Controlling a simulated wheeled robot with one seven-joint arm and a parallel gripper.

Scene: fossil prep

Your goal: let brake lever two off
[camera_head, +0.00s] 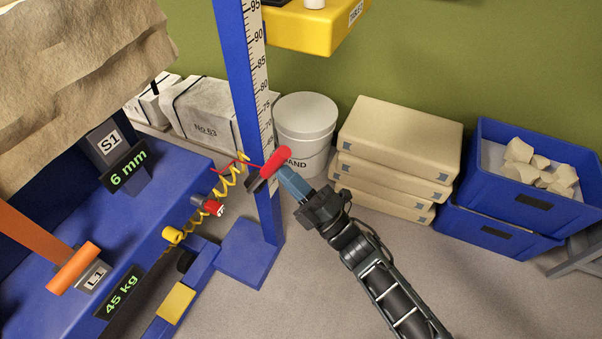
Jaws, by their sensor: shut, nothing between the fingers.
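My gripper (286,176) is in the middle of the view, its blue-grey fingers shut and pointing up and left. Their tips are at or very near a red handle (275,162) with a dark end, in front of the blue post; I cannot tell whether they touch. I see no label on this red handle. An orange lever (72,268) with an L1 plate (92,277) is on the blue frame at the lower left. No part marked as lever two is readable in view.
The blue post (234,60) with its scale stands behind my gripper. A yellow coiled cable (205,205) with a red-and-white fitting (213,206) hangs left of it. A white bucket (306,118), stacked tan slabs (398,140) and blue crates (500,195) stand behind.

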